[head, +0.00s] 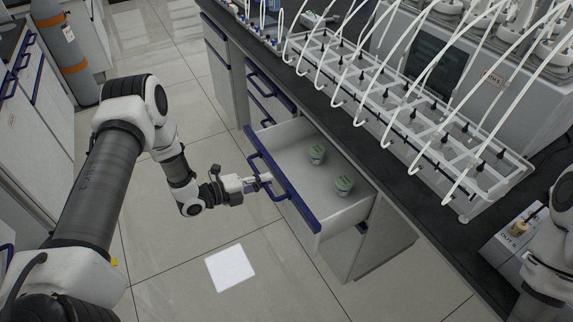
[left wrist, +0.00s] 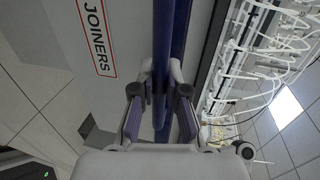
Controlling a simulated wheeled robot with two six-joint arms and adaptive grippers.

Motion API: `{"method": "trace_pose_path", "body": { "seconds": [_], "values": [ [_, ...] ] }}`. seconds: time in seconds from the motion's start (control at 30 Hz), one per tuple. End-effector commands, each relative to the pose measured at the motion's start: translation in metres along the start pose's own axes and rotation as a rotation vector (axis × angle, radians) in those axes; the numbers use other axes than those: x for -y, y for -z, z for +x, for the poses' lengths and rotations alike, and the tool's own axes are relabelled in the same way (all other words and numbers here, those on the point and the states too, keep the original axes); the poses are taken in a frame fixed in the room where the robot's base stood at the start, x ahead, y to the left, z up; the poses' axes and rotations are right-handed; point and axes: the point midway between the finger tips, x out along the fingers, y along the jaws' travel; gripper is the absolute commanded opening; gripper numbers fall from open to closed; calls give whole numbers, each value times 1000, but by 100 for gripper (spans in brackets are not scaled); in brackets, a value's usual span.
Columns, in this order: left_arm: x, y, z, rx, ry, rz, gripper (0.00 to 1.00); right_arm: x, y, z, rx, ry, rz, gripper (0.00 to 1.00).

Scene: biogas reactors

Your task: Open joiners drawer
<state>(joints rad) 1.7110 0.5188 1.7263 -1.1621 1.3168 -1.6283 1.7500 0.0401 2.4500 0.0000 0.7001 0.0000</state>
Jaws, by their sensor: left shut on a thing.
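The joiners drawer (head: 300,148) is pulled well out of the bench in the head view. It has a blue front edge and a pale interior. Two small green-lidded jars (head: 317,154) (head: 344,186) stand inside it. My left gripper (head: 264,180) is at the drawer front, shut on the blue handle bar. In the left wrist view the handle (left wrist: 162,40) passes between the fingers (left wrist: 160,78). The red-framed "JOINERS" label (left wrist: 96,38) is on the drawer front beside it. My right gripper is out of view.
A black worktop (head: 345,125) above the drawer carries a clear rack (head: 405,115) with several white tubes. Other blue-handled drawers (head: 268,92) are left of the open one. A gas cylinder (head: 65,50) stands at upper left.

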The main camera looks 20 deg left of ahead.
Motion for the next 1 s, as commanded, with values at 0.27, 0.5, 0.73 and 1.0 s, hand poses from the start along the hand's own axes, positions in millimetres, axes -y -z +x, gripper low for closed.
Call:
{"method": "trace_pose_path", "body": {
  "seconds": [0.27,0.5,0.73,1.0],
  "values": [
    [-11,-2,-75,6,-2,-2,0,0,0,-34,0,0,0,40],
    [-22,-1,-119,4,-1,0,0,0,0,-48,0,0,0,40],
    [-27,-1,-137,2,1,2,0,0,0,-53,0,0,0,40],
    [-29,-2,-140,2,2,2,0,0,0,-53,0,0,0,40]
  ]
}}
